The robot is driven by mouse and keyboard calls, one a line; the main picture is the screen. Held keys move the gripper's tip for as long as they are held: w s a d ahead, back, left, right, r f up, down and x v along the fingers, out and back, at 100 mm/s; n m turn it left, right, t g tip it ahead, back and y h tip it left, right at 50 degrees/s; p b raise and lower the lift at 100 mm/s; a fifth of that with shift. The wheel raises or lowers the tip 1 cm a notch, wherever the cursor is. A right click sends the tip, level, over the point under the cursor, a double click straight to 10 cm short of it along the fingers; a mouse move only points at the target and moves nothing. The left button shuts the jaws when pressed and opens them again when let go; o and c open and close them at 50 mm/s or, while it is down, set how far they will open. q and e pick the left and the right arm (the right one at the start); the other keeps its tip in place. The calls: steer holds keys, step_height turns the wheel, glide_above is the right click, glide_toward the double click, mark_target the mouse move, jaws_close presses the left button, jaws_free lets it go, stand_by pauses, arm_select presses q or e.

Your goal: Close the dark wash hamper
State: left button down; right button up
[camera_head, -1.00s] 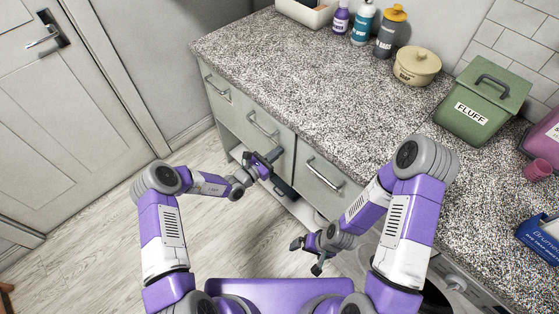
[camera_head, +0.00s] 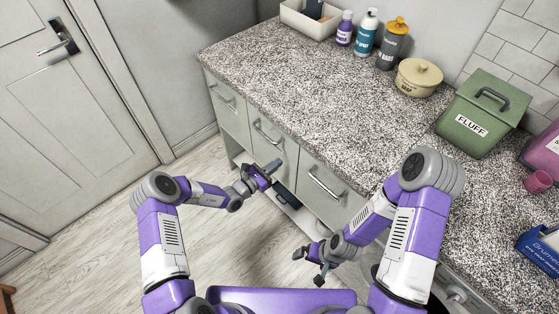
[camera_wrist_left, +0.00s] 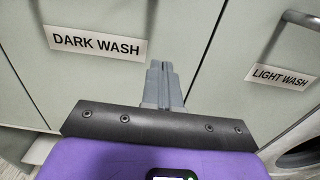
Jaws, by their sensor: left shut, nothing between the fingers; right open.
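The dark wash hamper is the middle pale green front (camera_head: 268,146) of the cabinet, with a bar handle (camera_head: 266,132) near its top. In the left wrist view its front (camera_wrist_left: 85,80) carries a DARK WASH label (camera_wrist_left: 96,42). It looks flush or nearly flush with the front beside it; a small gap cannot be ruled out. My left gripper (camera_head: 275,164) is shut and empty, at the lower part of this front. In the left wrist view its fingertips (camera_wrist_left: 161,68) lie near the seam; contact cannot be told. My right gripper (camera_head: 309,265) is open and empty, low before the cabinet.
The light wash front (camera_head: 322,200) is to the right, its label (camera_wrist_left: 283,76) visible in the wrist view. Another front (camera_head: 228,108) is to the left. The speckled counter (camera_head: 310,85) overhangs them and holds a green FLUFF bin (camera_head: 480,115). The floor (camera_head: 120,240) at left is clear.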

arm_select(q)
steer(key=p+v, duration=0.2)
steer(key=v, duration=0.9)
steer(key=s+d+f+m+g+y, duration=0.1)
steer(key=s+d+f+m+g, duration=0.25)
steer(key=s+m+g, duration=0.5)
steer(key=s+d+f+m+g, duration=0.25)
steer(key=s+d+g, duration=0.2)
steer(key=s, duration=0.65)
steer(key=s+a+m+t+y, duration=0.1)
steer(key=s+a+m+y, duration=0.4)
steer(key=m, duration=0.8)
steer(key=shift+a+r+y, duration=0.5)
steer(key=shift+a+y, duration=0.45)
steer(key=shift+y, duration=0.45)
